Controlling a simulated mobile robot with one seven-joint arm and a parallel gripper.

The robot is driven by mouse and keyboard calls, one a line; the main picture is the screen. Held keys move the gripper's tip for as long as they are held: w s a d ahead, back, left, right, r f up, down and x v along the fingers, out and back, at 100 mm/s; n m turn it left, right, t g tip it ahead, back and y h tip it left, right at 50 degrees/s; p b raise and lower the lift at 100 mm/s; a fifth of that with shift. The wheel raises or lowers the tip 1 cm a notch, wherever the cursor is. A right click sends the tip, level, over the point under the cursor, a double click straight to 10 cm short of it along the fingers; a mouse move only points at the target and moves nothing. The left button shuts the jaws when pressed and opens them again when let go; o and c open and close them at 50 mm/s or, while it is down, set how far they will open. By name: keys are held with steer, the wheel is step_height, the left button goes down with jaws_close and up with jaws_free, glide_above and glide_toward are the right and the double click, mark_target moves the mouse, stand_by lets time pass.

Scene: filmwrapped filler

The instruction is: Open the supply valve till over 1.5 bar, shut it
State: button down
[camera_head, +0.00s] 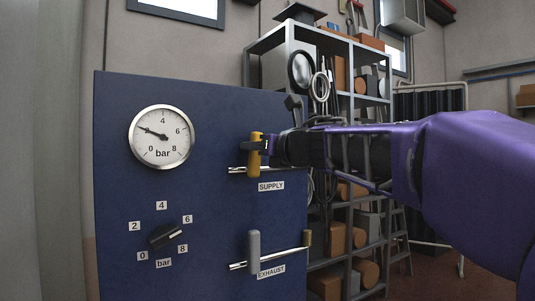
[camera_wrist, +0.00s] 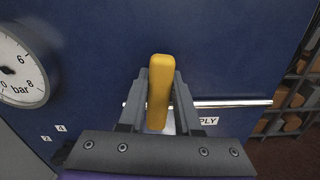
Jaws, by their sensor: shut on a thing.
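The yellow supply valve handle (camera_head: 255,158) is on the blue panel (camera_head: 200,90), above the SUPPLY label (camera_head: 271,186). In the wrist view the handle (camera_wrist: 159,90) stands upright between my fingers, in front of a horizontal silver pipe (camera_wrist: 235,103). My gripper (camera_head: 257,146) reaches in from the right and is shut on the handle. The round gauge (camera_head: 162,137) has its needle pointing up-left, about where 2 bar would be; no 2 is readable there. My gripper hides part of the valve.
A grey exhaust handle (camera_head: 254,252) stands upright below, with a silver pipe by the EXHAUST label (camera_head: 271,271). A black knob (camera_head: 166,236) with a 0 to 8 bar scale sits lower left. A loaded shelf (camera_head: 345,190) stands behind the panel's right side.

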steer(key=shift+s+a+n, duration=0.15)
steer(key=shift+a+n, duration=0.1)
steer(key=shift+n, duration=0.35)
steer(key=c, duration=0.6)
jaws_free()
steer(key=shift+s, duration=0.15)
